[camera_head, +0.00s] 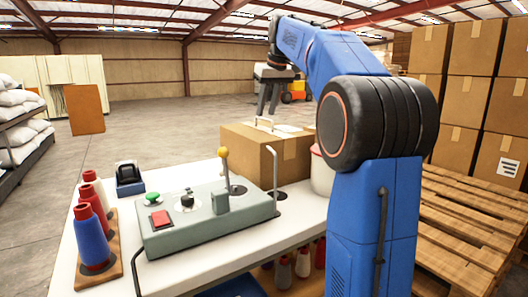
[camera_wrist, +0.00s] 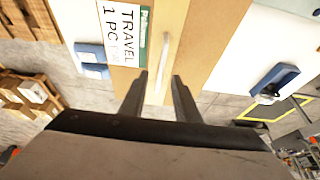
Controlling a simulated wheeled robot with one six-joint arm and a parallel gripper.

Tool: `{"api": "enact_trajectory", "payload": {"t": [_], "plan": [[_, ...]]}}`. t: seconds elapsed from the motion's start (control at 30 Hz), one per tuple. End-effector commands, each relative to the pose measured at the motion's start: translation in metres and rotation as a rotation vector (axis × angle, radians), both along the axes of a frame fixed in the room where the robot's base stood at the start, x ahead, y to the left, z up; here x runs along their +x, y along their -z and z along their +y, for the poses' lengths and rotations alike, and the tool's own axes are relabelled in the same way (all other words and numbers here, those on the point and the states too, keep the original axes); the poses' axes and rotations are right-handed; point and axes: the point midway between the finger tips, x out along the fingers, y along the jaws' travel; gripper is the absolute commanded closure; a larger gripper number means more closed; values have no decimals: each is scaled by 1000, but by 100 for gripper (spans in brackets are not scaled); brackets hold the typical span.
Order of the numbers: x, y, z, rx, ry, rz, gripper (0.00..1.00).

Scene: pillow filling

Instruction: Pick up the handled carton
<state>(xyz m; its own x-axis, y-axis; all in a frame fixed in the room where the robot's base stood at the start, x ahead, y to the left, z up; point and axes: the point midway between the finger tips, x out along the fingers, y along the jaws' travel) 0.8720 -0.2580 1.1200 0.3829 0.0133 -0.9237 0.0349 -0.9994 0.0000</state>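The handled carton (camera_head: 262,152) is a brown box at the back of the white table, with a pale arched handle (camera_head: 264,122) on top. In the wrist view the carton (camera_wrist: 208,30) shows a white printed label, and its light handle (camera_wrist: 164,70) runs between my fingers in the picture. My gripper (camera_head: 268,112) is above the carton, pointing down. In the wrist view my gripper (camera_wrist: 160,77) is open with its two dark fingers apart. I cannot tell whether the fingertips reach down past the handle.
A grey control box (camera_head: 205,218) with a yellow-knobbed lever (camera_head: 223,153) stands in front of the carton. Thread cones (camera_head: 90,238) and a tape dispenser (camera_head: 129,178) are at the left. A white tub (camera_head: 321,172) is beside the carton. Stacked boxes (camera_head: 465,100) and pallets (camera_head: 465,225) fill the right.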

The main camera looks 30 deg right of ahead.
Motion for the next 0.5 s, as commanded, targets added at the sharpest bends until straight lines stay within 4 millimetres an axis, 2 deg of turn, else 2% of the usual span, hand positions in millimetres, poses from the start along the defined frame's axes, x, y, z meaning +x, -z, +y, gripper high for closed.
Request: {"api": "enact_trajectory", "payload": {"t": [0.03,0.2,0.5], "plan": [[1,8,1,1,0,3,71],[8,24,1,0,-1,2,71],[10,27,1,0,-1,1,71]]}}
